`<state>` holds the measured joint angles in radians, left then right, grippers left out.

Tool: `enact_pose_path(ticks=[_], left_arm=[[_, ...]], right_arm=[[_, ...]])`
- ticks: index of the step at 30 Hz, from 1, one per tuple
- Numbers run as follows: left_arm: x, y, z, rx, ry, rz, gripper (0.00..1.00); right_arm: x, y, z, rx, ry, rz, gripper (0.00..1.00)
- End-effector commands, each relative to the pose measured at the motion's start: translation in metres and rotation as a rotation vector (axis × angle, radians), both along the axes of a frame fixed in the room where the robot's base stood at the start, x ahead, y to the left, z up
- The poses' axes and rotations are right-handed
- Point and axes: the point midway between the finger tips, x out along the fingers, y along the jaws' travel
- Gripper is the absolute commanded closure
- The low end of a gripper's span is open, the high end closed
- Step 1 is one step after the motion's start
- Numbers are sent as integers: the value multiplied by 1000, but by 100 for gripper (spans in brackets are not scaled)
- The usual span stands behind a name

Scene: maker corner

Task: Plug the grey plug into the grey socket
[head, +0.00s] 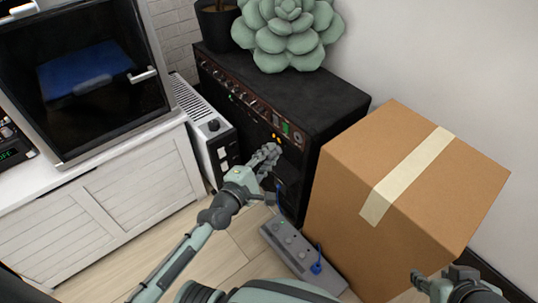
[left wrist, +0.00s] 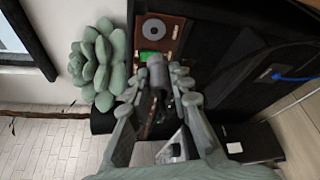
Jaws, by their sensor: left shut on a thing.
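My left gripper (head: 268,155) is in front of the black amplifier (head: 325,105), near its control panel. In the left wrist view my left gripper (left wrist: 158,80) is shut on a grey cylindrical plug (left wrist: 156,68), held between its fingertips. Behind the plug is a brown panel with a green-lit switch (left wrist: 150,58) and a round grey fitting with a darker centre (left wrist: 153,28), which may be the grey socket. A gap between plug and panel is hard to judge. My right gripper (head: 455,286) is at the bottom right edge, partly cut off, its fingers unclear.
A cardboard box (head: 400,175) stands right of the amplifier. A grey power strip (head: 290,245) with a blue plug (head: 316,266) lies on the floor. A blue cable (left wrist: 295,78) runs by the amplifier. A white heater (head: 205,125) stands left; a succulent (head: 285,35) is on top.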

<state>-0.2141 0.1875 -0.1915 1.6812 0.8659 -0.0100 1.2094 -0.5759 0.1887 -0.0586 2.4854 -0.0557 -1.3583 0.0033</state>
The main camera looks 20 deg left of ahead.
Motion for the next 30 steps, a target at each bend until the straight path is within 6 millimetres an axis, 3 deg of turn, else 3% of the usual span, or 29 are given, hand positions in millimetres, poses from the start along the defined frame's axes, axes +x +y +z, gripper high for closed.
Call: enact_pose_path(ticks=[8,21,30], left_arm=[[7,-5,1,0,-1,-1,100],[40,-26,1,1,-1,-1,100],[49,-32,1,1,-1,-1,100]], right_arm=[[0,0,0,0,0,0,60],[4,2,1,6,-21,7,60],[7,5,2,10,-34,12,60]])
